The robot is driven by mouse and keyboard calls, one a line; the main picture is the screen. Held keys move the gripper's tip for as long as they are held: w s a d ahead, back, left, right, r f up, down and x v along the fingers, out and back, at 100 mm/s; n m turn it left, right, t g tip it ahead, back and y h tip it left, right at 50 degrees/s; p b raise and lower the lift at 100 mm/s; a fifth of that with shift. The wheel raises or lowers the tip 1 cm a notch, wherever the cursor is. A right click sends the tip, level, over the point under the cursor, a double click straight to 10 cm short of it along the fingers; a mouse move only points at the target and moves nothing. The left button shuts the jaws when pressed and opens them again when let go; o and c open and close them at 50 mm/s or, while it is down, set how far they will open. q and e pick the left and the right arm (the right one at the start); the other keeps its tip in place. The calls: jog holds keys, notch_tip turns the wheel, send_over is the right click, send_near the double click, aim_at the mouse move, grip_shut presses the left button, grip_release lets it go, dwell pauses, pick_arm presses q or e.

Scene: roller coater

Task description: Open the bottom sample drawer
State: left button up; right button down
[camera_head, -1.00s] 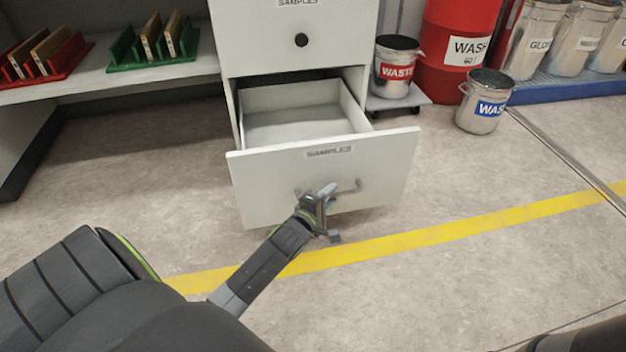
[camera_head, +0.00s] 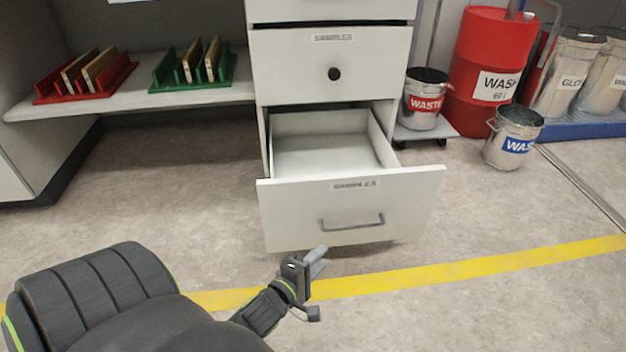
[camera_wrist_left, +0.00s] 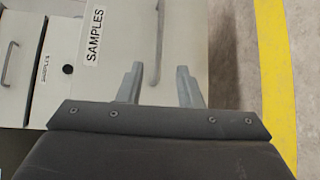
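The bottom sample drawer (camera_head: 290,212) stands pulled out of the white cabinet, with its empty inside showing from above. Its grey bar handle (camera_head: 351,222) is on the front face, below a SAMPLES label. My left gripper (camera_head: 318,282) is in front of and below the handle, apart from it and empty. In the left wrist view, its two fingers (camera_wrist_left: 158,88) are spread apart, and the handle (camera_wrist_left: 159,45) lies beyond them. My right gripper is not in view.
A closed SAMPLES drawer (camera_head: 290,68) with a round black knob is above. A WASTE bucket (camera_head: 423,108) on a dolly and another bucket (camera_head: 513,137) stand to the right. A shelf (camera_head: 120,97) with red and green racks is at left. The floor in front is clear.

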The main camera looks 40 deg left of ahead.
pick_arm(q)
jog(key=shift+s+r, duration=0.1)
jog(key=shift+s, duration=0.8)
jog(key=shift+d+r, duration=0.1)
